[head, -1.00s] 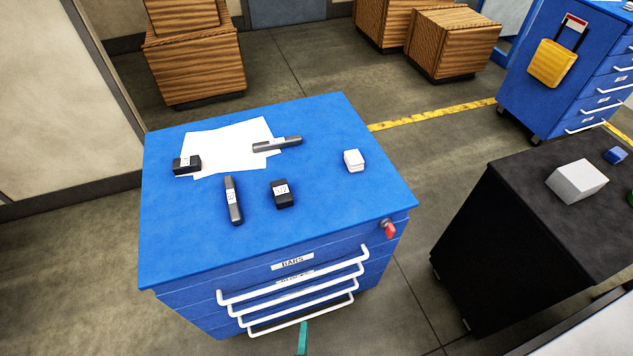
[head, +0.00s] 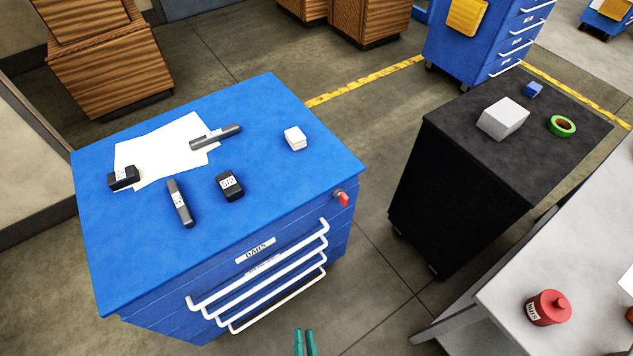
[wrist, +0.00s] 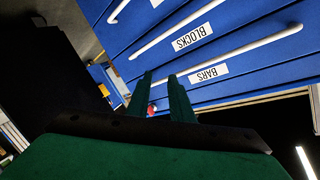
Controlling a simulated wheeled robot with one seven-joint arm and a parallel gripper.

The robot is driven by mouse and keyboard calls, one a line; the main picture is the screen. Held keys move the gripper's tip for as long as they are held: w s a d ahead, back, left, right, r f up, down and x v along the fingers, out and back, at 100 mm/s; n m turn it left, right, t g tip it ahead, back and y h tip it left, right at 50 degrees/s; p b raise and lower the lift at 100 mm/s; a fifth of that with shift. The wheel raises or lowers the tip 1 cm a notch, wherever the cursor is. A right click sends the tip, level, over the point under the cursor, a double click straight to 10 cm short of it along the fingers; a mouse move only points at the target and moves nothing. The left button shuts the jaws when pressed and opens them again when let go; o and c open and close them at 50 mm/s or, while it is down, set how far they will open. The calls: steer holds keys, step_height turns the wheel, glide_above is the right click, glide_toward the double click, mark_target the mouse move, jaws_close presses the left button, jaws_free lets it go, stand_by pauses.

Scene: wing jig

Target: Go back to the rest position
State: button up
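My gripper (head: 304,342) shows at the bottom edge of the head view as two teal fingers, in front of the blue drawer cabinet and apart from it. In the wrist view its green fingers (wrist: 161,92) stand apart with nothing between them. The blue cabinet (head: 262,105) has several white-handled drawers that look shut. Its drawer labels BLOCKS (wrist: 192,37) and BARS (wrist: 209,73) appear upside down in the wrist view.
Dark bars and blocks, paper (head: 150,152) and a white block (head: 295,139) lie on the cabinet. A black cabinet (head: 455,195) stands right, holding a grey box (head: 503,118) and green tape (head: 562,126). A grey table (head: 510,290) bears a red container (head: 548,307). Floor between is clear.

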steer(key=s+d+r+n+h, duration=0.1)
steer(key=r+n, duration=0.1)
steer(key=r, duration=0.8)
steer(key=s+d+r+n+h, duration=0.1)
steer(key=s+d+r+n, duration=0.1)
steer(key=r, duration=0.9)
steer(key=shift+s+d+r+n, duration=0.2)
steer(key=shift+s+n, duration=0.1)
steer(key=shift+n, duration=0.5)
